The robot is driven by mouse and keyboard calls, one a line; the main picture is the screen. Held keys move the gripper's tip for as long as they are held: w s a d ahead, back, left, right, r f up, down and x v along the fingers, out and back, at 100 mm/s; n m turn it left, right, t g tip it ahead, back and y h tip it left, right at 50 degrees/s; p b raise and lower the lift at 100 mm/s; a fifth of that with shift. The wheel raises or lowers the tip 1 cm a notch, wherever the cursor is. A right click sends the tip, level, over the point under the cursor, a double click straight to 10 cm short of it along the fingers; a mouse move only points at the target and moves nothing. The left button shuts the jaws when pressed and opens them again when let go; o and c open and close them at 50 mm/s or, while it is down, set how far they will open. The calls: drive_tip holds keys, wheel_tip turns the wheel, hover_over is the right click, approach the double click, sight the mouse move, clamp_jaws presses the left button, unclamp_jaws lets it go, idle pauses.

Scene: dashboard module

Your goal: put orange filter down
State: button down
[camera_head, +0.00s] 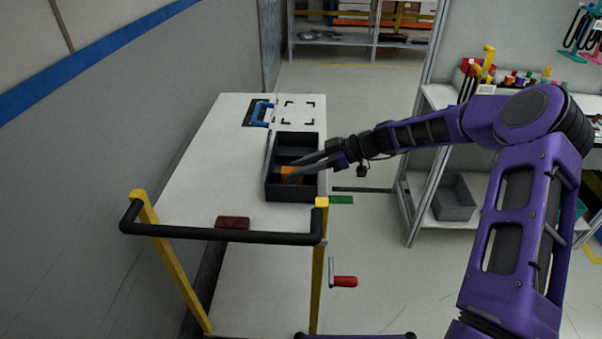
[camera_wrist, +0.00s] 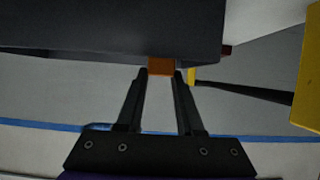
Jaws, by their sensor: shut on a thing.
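The orange filter (camera_head: 291,173) is a small orange block. In the head view it shows between the fingertips of my gripper (camera_head: 290,170), over the black box (camera_head: 291,194) on the white cart top. My gripper is shut on the filter. In the wrist view the orange filter (camera_wrist: 161,66) sits between the two fingertips of my gripper (camera_wrist: 161,75), against a dark wall that hides part of it. I cannot tell whether the filter touches the box floor.
The white cart top (camera_head: 200,170) is mostly clear left of the box. A blue-handled item (camera_head: 259,113) lies behind it and a dark red block (camera_head: 233,222) near the black push bar (camera_head: 215,235). A shelf unit with a grey bin (camera_head: 454,199) stands right.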

drive_tip(key=shift+f, duration=1.05)
drive_tip(key=shift+f, duration=0.2)
drive_tip(key=c, duration=0.8)
unclamp_jaws()
drive_tip(key=shift+r, duration=0.1)
drive_tip(key=shift+r, duration=0.1)
drive_tip(key=shift+d+r, duration=0.15)
drive_tip(key=shift+d, duration=0.1)
drive_tip(key=v, duration=1.1)
drive_tip(key=shift+d+r, duration=0.1)
drive_tip(key=shift+d, duration=0.1)
